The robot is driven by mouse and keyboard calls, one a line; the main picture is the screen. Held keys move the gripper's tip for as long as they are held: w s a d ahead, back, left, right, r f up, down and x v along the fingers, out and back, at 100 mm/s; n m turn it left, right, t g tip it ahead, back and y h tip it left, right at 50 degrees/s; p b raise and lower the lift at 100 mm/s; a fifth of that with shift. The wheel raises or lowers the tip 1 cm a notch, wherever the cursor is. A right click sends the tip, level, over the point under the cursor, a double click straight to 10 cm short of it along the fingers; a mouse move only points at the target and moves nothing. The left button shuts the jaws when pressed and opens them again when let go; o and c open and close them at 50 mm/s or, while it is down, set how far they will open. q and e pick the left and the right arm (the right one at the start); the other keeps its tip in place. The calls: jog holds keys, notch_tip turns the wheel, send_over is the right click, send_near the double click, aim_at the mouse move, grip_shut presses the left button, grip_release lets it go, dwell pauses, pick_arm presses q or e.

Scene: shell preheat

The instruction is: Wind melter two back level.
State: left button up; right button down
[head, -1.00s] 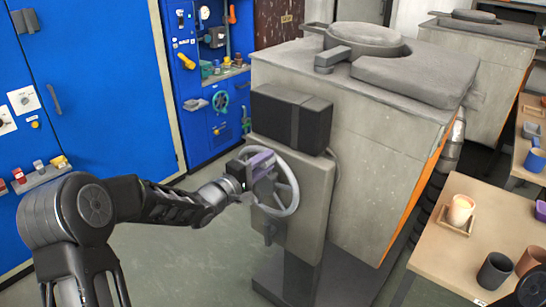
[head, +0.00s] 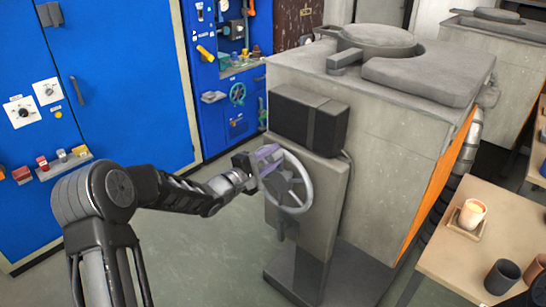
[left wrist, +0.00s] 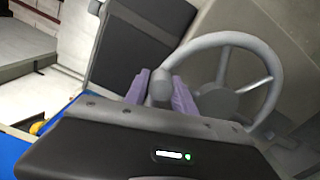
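The near melter (head: 392,124) is a large grey box with a round lid (head: 378,40) and an orange face at its right side. Its body looks tilted relative to its stand. No number is readable on it. A grey spoked handwheel (head: 305,193) sits on the front of the stand, under a black box. My left gripper (head: 268,160) is at the wheel's upper left rim. In the left wrist view its purple fingers (left wrist: 160,92) lie on both sides of the wheel's grey knob (left wrist: 160,86), closed against it.
A second melter (head: 490,55) stands behind at the right. Blue cabinets (head: 120,95) line the left. Grey floor lies open between them.

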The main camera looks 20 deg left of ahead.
pick_arm(q)
jog(key=o, duration=0.4)
jog(key=b+v, duration=0.1)
jog(key=v, duration=0.6)
jog(key=shift+s+a, duration=0.1)
jog(key=shift+s, duration=0.2)
dwell(0.3)
